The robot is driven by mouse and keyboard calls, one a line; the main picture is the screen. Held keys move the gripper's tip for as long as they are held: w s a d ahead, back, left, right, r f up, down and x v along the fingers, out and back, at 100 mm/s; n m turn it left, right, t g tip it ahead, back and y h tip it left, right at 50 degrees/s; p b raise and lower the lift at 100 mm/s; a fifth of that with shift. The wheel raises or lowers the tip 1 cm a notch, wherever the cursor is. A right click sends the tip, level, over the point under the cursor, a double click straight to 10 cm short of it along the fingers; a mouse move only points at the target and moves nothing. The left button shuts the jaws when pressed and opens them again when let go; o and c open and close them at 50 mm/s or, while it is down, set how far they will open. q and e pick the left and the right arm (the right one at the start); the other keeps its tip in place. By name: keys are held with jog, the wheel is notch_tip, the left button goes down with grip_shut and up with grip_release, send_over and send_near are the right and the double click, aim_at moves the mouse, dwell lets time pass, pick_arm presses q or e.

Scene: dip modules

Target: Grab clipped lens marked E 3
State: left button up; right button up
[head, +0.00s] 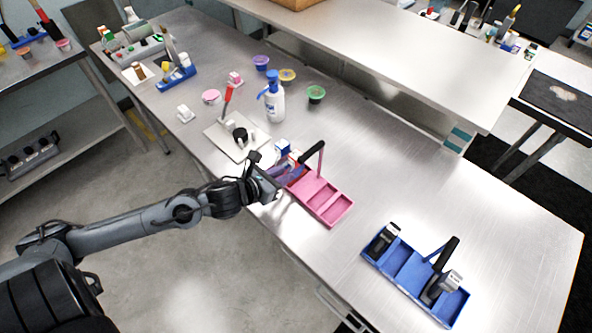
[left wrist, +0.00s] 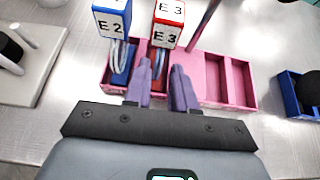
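The clipped lens marked E 3 (left wrist: 168,12) is a red-edged block with a white label. It stands upright in the left end of the pink tray (left wrist: 243,83), with its lower red part seen between my fingers. The blue lens marked E 2 (left wrist: 112,17) stands just left of it. My left gripper (left wrist: 163,72) has its two purple fingers apart and is open in front of E 3; I cannot tell whether they touch it. In the head view my left gripper (head: 279,187) is at the near left end of the pink tray (head: 325,203). My right gripper is not in view.
A dark handle (head: 315,152) rises from the pink tray. A blue tray (head: 405,265) with dark items stands to the right. A pale board (head: 222,139) with a black item, a white-and-blue bottle (head: 274,103) and several small cups lie farther back. The table between the trays is clear.

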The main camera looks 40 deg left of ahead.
aim_at(304, 166)
pick_arm(q)
jog(key=shift+x, duration=3.45)
jog(key=shift+c, duration=0.2)
grip_shut()
